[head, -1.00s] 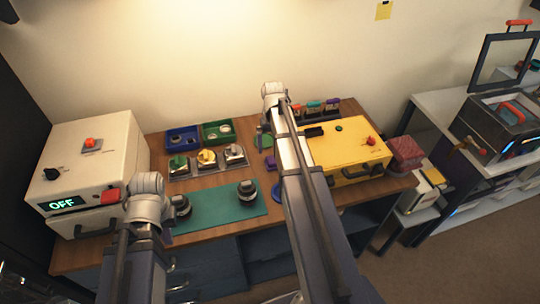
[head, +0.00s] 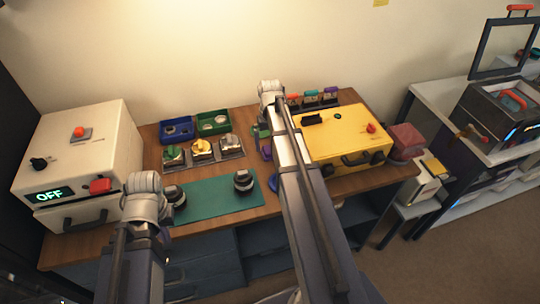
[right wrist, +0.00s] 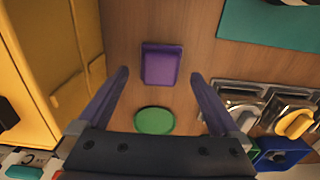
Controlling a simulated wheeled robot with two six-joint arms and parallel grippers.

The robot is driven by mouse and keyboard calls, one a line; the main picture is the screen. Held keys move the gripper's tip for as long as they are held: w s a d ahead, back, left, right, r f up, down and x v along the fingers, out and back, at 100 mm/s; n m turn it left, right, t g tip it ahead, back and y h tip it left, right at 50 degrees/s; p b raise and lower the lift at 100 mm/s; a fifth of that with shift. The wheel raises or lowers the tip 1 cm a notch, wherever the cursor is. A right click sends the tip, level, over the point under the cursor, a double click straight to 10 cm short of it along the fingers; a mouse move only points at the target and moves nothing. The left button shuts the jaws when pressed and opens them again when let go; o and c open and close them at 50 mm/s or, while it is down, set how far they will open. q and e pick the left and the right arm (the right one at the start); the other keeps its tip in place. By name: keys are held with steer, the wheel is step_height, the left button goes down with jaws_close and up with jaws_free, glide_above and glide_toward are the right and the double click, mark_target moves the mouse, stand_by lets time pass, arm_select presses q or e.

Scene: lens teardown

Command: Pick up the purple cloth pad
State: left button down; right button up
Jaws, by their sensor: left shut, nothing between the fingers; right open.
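The purple cloth pad (right wrist: 160,64) lies flat on the wooden bench in the right wrist view. My right gripper (right wrist: 160,76) is open above it, with one finger on either side of the pad in that view and nothing held. In the head view my right arm largely covers that part of the bench, and the pad is hard to tell from the fingers there. My left gripper (head: 147,205) is at the front left of the bench, shut and empty, its fingers mostly hidden by its wrist.
A green disc (right wrist: 154,121) lies close to the pad. The yellow case (head: 345,140) stands beside it. The teal mat (head: 215,198), metal trays with coloured knobs (head: 203,150), and blue (head: 177,130) and green (head: 213,122) bins are to the left. A white OFF-display box (head: 85,150) stands far left.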

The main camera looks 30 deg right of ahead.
mark_target(270, 148)
step_height(270, 148, down, 4)
steer(key=shift+r+b, duration=0.25)
steer(key=shift+b, duration=1)
steer(key=shift+r, duration=0.1)
steer(key=c, duration=1.4)
step_height(270, 148, up, 10)
steer(key=p, duration=1)
steer(key=o, duration=0.9)
steer(key=c, duration=0.6)
